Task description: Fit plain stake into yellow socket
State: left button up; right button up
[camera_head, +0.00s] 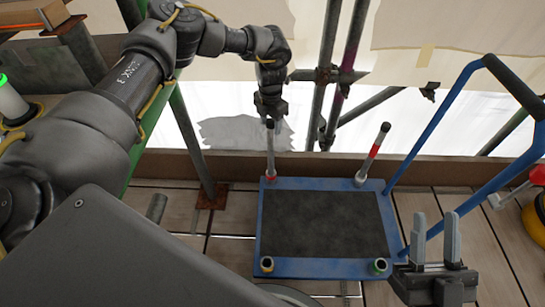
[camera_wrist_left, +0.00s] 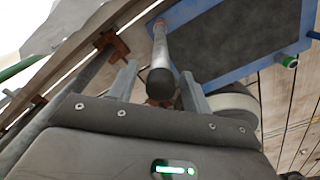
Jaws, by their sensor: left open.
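The plain stake (camera_head: 270,150) is a grey rod with a dark top. It stands upright at the far left corner of a blue-framed trolley (camera_head: 320,269), its foot at a red ring (camera_head: 270,178). My left gripper (camera_head: 270,110) is open over the stake's top. In the left wrist view the stake (camera_wrist_left: 161,45) comes up between the spread fingers (camera_wrist_left: 159,70), with a gap on each side. The yellow socket (camera_head: 267,264) is at the near left corner and looks empty. My right gripper (camera_head: 435,222) is open and empty, right of the trolley's near right corner.
A green socket (camera_head: 380,265) is at the near right corner, also visible in the left wrist view (camera_wrist_left: 290,62). A blue handle (camera_head: 430,125) rises on the right. Scaffold poles (camera_head: 325,75) stand behind.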

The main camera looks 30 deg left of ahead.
pick_arm(q)
grip_shut()
jog(key=shift+r, duration=0.1)
dwell(0.3)
